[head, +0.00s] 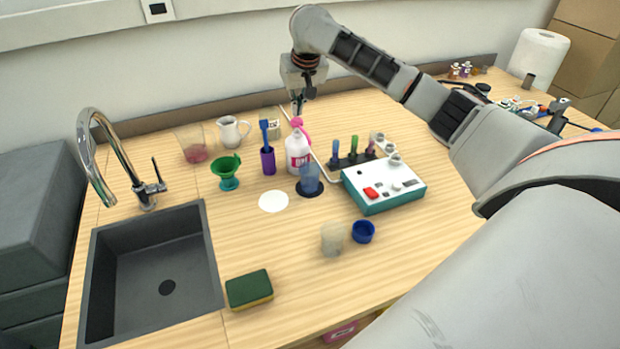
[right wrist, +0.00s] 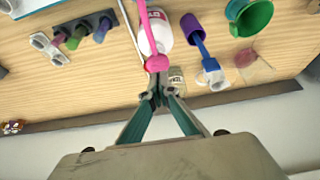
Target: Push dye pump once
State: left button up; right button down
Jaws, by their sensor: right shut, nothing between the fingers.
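The dye pump bottle (head: 297,155) is white with a red label and a pink pump head (head: 298,123). It stands upright on the wooden counter near the back. My right gripper (head: 298,110) is shut and empty, pointing down just above the pump head. In the right wrist view the shut fingertips (right wrist: 157,93) are right at the pink pump head (right wrist: 157,63), and the white bottle (right wrist: 157,33) shows beyond it. I cannot tell whether the fingertips touch the pump. My left gripper is not in view.
Left of the bottle stand a purple holder (head: 268,161), a green funnel (head: 226,171) and a white jug (head: 232,132). A sink (head: 155,280) lies left.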

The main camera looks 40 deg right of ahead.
aim_at(297, 120)
jog(key=shift+s+f, duration=0.1)
jog(key=shift+f, duration=1.45)
jog(key=shift+r, duration=1.6)
notch_tip(297, 120, up, 6)
dwell(0.4)
